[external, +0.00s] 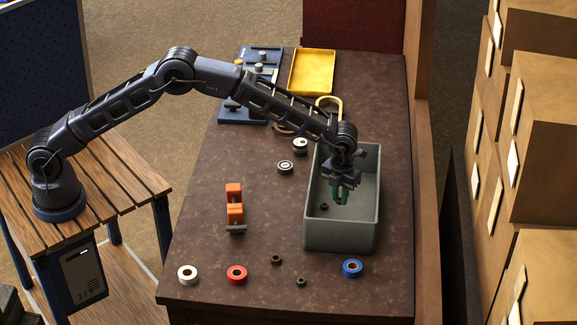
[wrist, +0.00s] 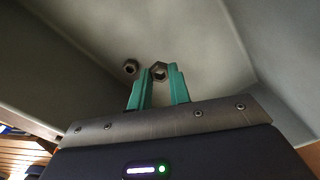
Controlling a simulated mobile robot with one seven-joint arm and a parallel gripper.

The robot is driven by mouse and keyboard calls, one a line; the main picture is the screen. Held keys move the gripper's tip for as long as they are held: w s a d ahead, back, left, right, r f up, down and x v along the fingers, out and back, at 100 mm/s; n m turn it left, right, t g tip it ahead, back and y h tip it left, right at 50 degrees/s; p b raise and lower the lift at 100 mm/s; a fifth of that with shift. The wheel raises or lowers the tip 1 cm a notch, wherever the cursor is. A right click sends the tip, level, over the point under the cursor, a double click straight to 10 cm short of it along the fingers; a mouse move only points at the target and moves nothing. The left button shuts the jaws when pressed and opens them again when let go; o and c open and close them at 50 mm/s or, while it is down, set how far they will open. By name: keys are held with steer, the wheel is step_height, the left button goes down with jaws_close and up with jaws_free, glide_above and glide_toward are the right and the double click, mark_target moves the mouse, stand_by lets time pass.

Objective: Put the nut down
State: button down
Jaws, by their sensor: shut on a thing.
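My gripper (external: 341,196) points down inside the grey bin (external: 312,228), with its green fingers below the rim. In the wrist view the gripper (wrist: 159,68) is shut on a metal hex nut (wrist: 160,72) at its fingertips. The gap between this nut and the bin floor cannot be told. Another nut (wrist: 130,66) lies on the bin floor just left of the fingers. It shows as a small dark ring (external: 324,207) in the external view. Two more small nuts, one brownish (external: 276,259) and one grey (external: 301,281), lie on the table in front of the bin.
The bin's walls stand close around my gripper. White (external: 187,273), red (external: 237,274) and blue (external: 352,268) rolls lie along the table's front. An orange clamp (external: 234,205) and two bearings (external: 285,167) are left of the bin. A yellow tray (external: 292,78) is behind.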

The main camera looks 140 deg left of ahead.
mark_target(340, 199)
steer(key=shift+f, duration=2.1)
steer(key=shift+f, duration=0.15)
steer(key=c, duration=1.3)
jaws_free()
step_height(340, 199, up, 12)
steer(key=shift+r, duration=0.15)
